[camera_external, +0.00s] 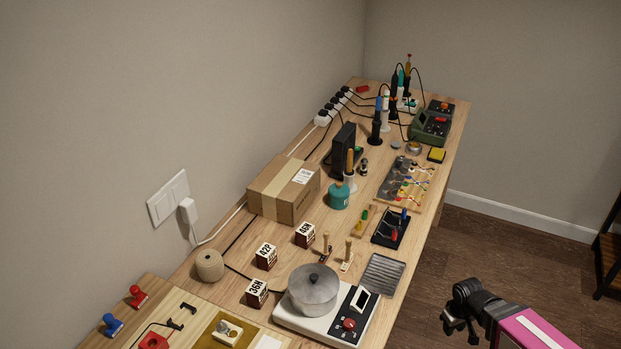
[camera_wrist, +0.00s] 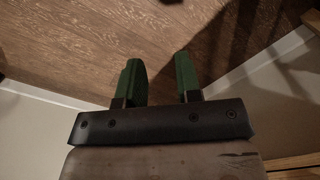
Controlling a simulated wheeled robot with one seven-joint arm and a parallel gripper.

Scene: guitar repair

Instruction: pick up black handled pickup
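A small dark pickup with an upright wooden handle (camera_external: 326,250) stands on the workbench, left of a similar white pickup with a wooden handle (camera_external: 347,258). Its dark base is small and partly hard to make out. My gripper (camera_external: 455,322) is off the bench's right side, above the floor, well apart from both pickups. In the wrist view, its two green fingers (camera_wrist: 160,75) stand apart with nothing between them, and only floor and wall show beyond. No pickup shows in the wrist view.
A metal pot (camera_external: 313,289) on a white hot plate stands in front of the pickups. Numbered boxes (camera_external: 305,235) are to their left and a grey ribbed tray (camera_external: 382,274) is to their right. A black tray (camera_external: 391,229) and a cardboard box (camera_external: 284,188) stand farther back. The floor beside the bench is clear.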

